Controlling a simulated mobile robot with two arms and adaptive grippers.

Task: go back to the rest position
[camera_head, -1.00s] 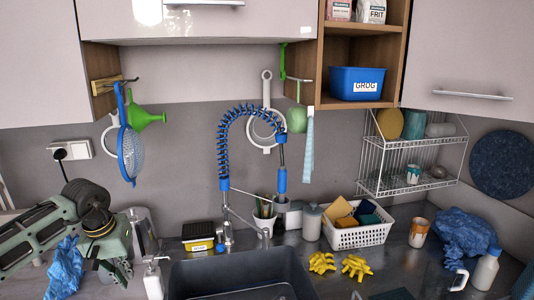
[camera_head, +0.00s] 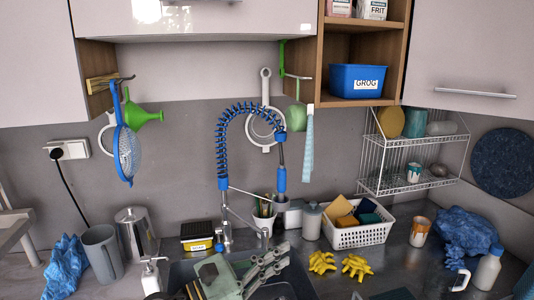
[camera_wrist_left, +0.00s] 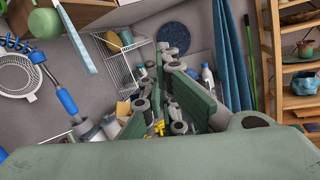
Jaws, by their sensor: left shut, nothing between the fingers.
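My left gripper (camera_head: 272,264) is over the sink (camera_head: 304,278) at the bottom middle of the head view, its fingers pointing right. It is shut and empty. In the left wrist view its fingers (camera_wrist_left: 167,88) fill the middle, with the counter, rack and shelves behind them. My right gripper is not in view in either picture.
The blue sprayer tap (camera_head: 222,150) stands behind the sink. A white basket (camera_head: 358,234) with sponges and yellow gloves (camera_head: 356,266) are to the right. A grey jug (camera_head: 102,252), steel pot (camera_head: 136,232) and blue cloth (camera_head: 65,267) are at the left.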

